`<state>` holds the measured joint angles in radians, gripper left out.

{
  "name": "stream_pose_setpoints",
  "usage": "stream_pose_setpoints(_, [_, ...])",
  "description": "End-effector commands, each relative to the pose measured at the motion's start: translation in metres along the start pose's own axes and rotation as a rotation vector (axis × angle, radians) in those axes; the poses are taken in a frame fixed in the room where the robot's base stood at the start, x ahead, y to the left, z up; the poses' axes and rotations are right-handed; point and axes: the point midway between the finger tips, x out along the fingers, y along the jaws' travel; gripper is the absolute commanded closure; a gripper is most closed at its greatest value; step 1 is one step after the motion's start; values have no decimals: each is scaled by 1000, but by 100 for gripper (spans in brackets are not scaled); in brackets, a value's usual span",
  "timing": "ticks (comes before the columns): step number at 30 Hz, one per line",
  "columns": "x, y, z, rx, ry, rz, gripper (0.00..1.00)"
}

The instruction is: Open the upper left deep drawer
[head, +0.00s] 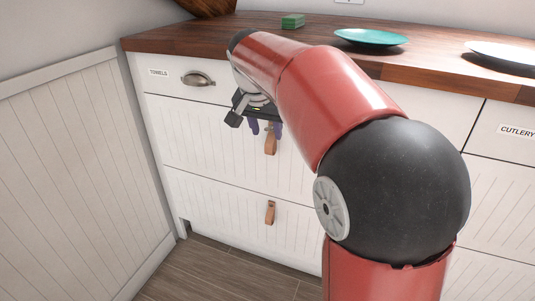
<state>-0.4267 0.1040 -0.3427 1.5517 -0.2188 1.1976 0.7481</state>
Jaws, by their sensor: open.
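The upper left deep drawer (190,136) has a white grooved front and sits below the shallow drawer labelled TOWELS. It looks shut, its front flush with the cabinet. Its tan leather pull (270,146) hangs near the top of the front. My gripper (266,128) is at this pull, with its purple fingers open and pointing down toward it. The fingers appear on either side of the pull's upper part, which is partly hidden. I cannot tell whether they touch it. My red arm hides the right part of the drawer front.
The lower deep drawer (220,206) is shut and has its own leather pull (270,212). The TOWELS drawer has a metal cup handle (198,79). A wooden countertop (190,38) holds a green sponge (292,21), a teal plate (371,37) and a white plate (505,52). A panelled wall (75,175) stands left.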

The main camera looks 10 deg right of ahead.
Motion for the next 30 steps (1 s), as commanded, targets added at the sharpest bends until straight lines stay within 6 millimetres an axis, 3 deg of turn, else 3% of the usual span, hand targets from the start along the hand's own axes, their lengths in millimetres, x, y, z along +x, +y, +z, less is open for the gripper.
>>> stream_pose_setpoints(5, [15,-8,-5,20,9,17,58])
stream_pose_setpoints(18, [76,-6,-5,18,9,16,58])
stream_pose_setpoints(29, [81,-6,-5,18,9,14,58])
stream_pose_setpoints(30, [81,-6,-5,18,9,14,63])
